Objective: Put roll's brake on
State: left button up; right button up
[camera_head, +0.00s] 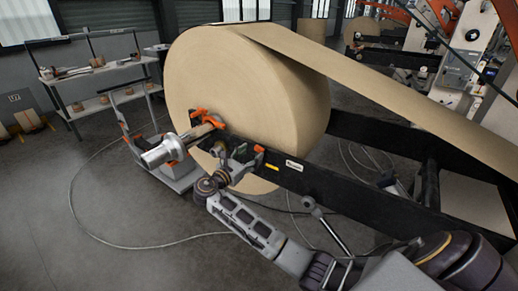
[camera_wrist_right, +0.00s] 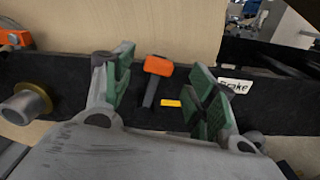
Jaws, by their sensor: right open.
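The brake lever has an orange handle (camera_wrist_right: 158,66) on a short black stem. It stands on the black side beam of the unwind stand, left of a white "Brake" label (camera_wrist_right: 235,86) and near a small yellow mark (camera_wrist_right: 171,103). The handle also shows in the head view (camera_head: 258,149). My right gripper (camera_head: 240,157) is open in front of the beam. In the right wrist view its green-padded fingers (camera_wrist_right: 161,78) stand either side of the lever, with space on both sides. I cannot tell how far the fingertips are from it. My left gripper is not in view.
The large kraft roll (camera_head: 240,95) hangs behind the beam (camera_head: 340,193), its paper web running off to the right. A metal shaft end (camera_head: 165,151) with orange clamps sticks out at left. A shelf table (camera_head: 95,75) stands at the back left. The left floor is mostly clear.

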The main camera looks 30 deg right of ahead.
aim_at(258, 150)
jog(key=shift+x, duration=3.05)
grip_shut()
